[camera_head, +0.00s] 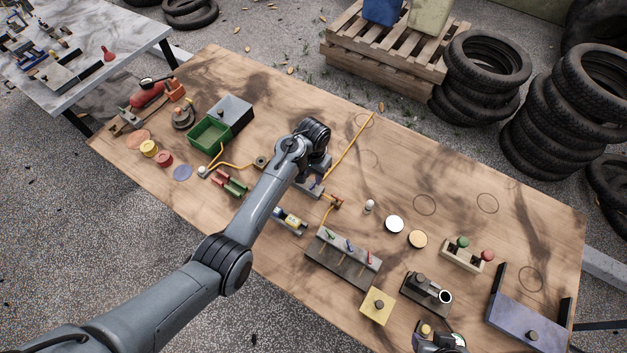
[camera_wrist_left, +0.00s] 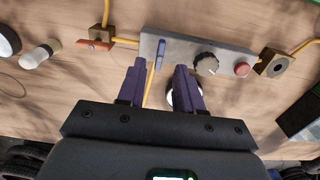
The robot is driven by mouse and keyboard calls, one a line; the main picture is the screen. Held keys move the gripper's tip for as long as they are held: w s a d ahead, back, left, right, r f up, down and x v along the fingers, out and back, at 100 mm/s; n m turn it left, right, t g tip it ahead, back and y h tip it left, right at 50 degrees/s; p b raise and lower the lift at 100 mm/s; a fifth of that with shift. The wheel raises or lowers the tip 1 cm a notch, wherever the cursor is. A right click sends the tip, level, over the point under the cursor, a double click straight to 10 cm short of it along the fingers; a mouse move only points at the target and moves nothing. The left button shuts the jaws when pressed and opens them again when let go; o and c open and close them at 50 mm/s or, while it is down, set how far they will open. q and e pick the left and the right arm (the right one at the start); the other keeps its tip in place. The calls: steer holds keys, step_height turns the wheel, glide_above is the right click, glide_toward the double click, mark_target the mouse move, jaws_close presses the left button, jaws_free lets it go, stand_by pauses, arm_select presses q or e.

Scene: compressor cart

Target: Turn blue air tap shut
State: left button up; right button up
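A grey panel (camera_wrist_left: 200,52) in the left wrist view carries a blue lever (camera_wrist_left: 159,55), a dark round knob and a red button. The lever points roughly toward my gripper. My left gripper (camera_wrist_left: 160,85) is open and empty, its two dark fingers apart on either side of the lever's line. Contact cannot be told. In the head view my left gripper (camera_head: 318,172) hangs over this panel (camera_head: 310,189) and partly hides it. Another blue lever (camera_head: 349,245) sits between a green and a red one on a grey block (camera_head: 325,256). My right gripper (camera_head: 440,343) is cut off at the bottom edge.
A yellow hose (camera_head: 350,147) and a brass fitting with an orange-red handle (camera_wrist_left: 95,45) adjoin the panel. A green bin (camera_head: 209,134) stands left. A yellow block (camera_head: 377,306) and a black-and-grey fixture (camera_head: 428,288) lie right. The table's far right middle is mostly clear.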

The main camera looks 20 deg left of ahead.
mark_target(313, 183)
arm_select(q)
steer(key=shift+f+b, duration=0.3)
steer(key=shift+f, duration=1.65)
jaws_close()
